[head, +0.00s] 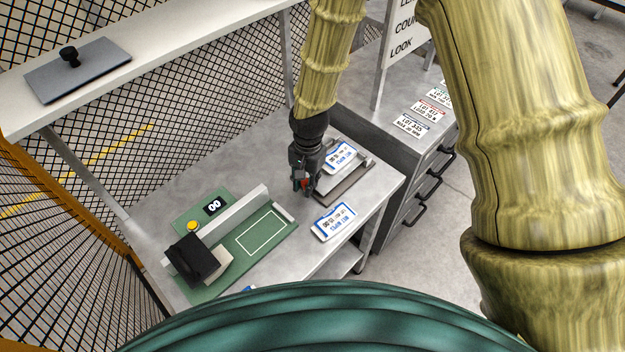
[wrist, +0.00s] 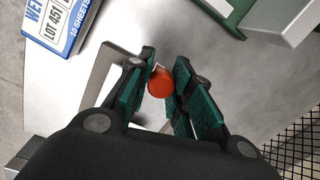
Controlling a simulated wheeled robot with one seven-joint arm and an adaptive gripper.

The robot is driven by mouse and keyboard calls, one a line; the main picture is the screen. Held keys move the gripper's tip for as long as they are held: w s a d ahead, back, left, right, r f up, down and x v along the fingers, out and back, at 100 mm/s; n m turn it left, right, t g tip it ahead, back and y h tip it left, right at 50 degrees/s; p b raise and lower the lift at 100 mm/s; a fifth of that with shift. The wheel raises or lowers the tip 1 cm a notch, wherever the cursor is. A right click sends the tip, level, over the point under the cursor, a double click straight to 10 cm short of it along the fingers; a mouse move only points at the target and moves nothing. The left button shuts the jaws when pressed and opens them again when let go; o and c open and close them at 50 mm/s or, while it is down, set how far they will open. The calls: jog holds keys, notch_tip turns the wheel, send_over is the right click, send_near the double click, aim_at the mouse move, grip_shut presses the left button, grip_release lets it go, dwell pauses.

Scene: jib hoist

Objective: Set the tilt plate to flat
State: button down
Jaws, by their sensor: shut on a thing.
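The tilt plate (head: 352,180) is a grey metal fixture near the right edge of the table, with a blue-and-white labelled pack (head: 340,157) at its back. Its exact angle is hard to tell. A red-orange round knob (wrist: 159,82) shows between my fingers in the wrist view. My gripper (head: 303,186) points down at the left side of the fixture and is shut on the knob; it also shows in the wrist view (wrist: 164,80). My fingers and wrist hide part of the fixture and whatever the knob joins to.
Another labelled pack (head: 334,222) lies near the table's front edge. A green board (head: 252,248) with a grey rail, yellow button (head: 193,226) and black-topped block (head: 192,260) stands left. A drawer cabinet (head: 415,170) is at right, wire mesh behind. A shelf holds a grey knobbed plate (head: 95,75).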

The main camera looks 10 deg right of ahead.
jog(key=shift+s+a+f, duration=0.15)
jog(key=shift+s+f, duration=0.05)
jog(key=shift+s, duration=0.05)
jog(key=c, duration=1.3)
grip_release()
jog(key=shift+a, duration=0.1)
jog(key=shift+o, duration=0.2)
jog(key=shift+w, duration=0.1)
jog(key=shift+r, duration=0.1)
jog(key=shift+w+r, duration=0.15)
jog(key=shift+r, duration=0.3)
notch_tip(320, 180, up, 11)
jog(key=d, duration=0.1)
